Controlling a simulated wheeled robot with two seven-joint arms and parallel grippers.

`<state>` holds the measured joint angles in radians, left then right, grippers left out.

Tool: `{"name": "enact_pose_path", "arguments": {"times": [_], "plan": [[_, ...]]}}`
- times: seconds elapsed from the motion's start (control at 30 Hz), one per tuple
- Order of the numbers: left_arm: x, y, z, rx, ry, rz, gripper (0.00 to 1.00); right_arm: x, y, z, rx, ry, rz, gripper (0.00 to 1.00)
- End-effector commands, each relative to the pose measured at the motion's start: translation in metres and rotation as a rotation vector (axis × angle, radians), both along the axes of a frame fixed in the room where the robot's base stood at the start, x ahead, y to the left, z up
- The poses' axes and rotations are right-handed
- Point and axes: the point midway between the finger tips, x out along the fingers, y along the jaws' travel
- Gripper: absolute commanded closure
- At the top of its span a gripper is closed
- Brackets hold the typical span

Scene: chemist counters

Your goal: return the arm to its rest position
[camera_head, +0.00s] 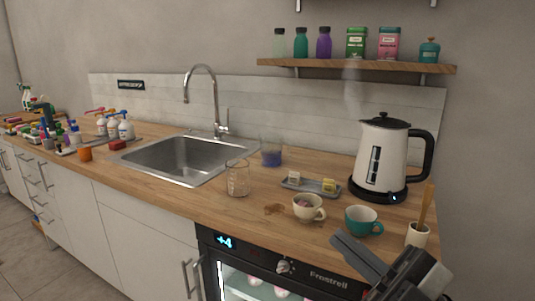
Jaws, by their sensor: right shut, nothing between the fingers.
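My right gripper (350,250) comes in at the lower right of the head view. It is shut and empty, in front of the counter's front edge, just below and left of the teal cup (362,221). Its wrist and part of my arm fill the bottom right corner. My left gripper is not in the view.
On the wooden counter (140,165) stand a white kettle (380,158), a cream cup (308,207), a glass (238,179), a grey tray (311,185) and a white holder (417,235). A sink (180,157) lies left. A dark appliance (280,268) is below.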

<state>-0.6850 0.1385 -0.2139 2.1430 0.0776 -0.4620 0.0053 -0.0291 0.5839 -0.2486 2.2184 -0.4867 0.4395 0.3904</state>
Motion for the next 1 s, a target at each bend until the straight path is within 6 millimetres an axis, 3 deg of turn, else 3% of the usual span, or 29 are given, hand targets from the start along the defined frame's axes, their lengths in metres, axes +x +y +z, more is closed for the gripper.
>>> {"name": "enact_pose_path", "arguments": {"times": [0.03,0.07,0.17,0.3,0.43,0.5,0.63,1.0], "plan": [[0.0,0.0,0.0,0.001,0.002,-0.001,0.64,0.016,-0.012,-0.036,0.101,0.196,-0.114,1.0],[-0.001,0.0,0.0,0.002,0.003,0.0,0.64,0.023,-0.019,-0.057,0.139,0.297,-0.174,1.0],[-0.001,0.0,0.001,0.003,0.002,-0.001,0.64,0.028,-0.035,-0.131,0.217,0.612,-0.34,1.0],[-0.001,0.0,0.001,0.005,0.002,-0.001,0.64,0.001,-0.043,-0.23,0.251,1.007,-0.493,1.0],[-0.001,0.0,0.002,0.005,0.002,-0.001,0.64,-0.039,-0.039,-0.294,0.246,1.284,-0.562,1.0],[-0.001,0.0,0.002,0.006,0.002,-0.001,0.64,-0.057,-0.036,-0.315,0.238,1.386,-0.578,1.0],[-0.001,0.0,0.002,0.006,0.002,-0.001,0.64,-0.078,-0.031,-0.335,0.228,1.49,-0.589,1.0],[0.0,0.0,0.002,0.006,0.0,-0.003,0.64,-0.081,-0.031,-0.338,0.225,1.508,-0.591,1.0]]}}
